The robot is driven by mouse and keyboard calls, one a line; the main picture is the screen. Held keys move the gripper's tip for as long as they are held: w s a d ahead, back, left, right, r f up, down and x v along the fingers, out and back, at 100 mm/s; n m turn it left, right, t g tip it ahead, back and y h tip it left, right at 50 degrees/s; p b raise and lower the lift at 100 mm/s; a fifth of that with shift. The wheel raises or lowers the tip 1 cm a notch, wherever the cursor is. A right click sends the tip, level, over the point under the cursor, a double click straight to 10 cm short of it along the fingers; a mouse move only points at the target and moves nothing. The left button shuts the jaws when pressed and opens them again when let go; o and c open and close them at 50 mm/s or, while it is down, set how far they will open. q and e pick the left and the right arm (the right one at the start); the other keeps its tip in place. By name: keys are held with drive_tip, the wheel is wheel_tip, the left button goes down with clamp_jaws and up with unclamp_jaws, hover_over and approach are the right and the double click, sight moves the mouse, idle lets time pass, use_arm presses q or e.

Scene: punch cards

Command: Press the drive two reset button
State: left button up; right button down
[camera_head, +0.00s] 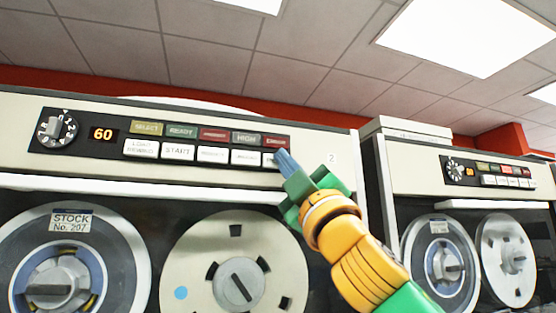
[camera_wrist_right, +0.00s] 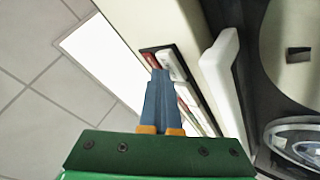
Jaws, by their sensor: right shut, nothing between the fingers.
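Drive two is the near tape drive (camera_head: 332,180), with a small "2" at the right of its front panel. Its button strip (camera_head: 90,112) has a row of coloured lamps above white buttons. In the right wrist view the fingertips (camera_wrist_right: 160,73) overlap the strip; contact cannot be told. My left gripper is not in view.
Below the strip are two tape reels, one labelled STOCK No. 207 (camera_head: 72,221) and one pale reel (camera_head: 190,240). A white ledge (camera_wrist_right: 222,75) juts out beside the strip. Another drive (camera_head: 405,165) stands to the right, behind my right arm.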

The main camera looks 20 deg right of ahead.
drive_tip(key=shift+s+f+b, duration=0.1)
drive_tip(key=shift+s+b, duration=0.25)
drive_tip(key=shift+s, duration=0.25)
drive_tip(key=s+b, duration=0.2)
drive_tip(key=s, duration=0.3)
drive_tip(key=shift+s+d, duration=0.1)
drive_tip(key=shift+d, duration=0.05)
idle(0.7)
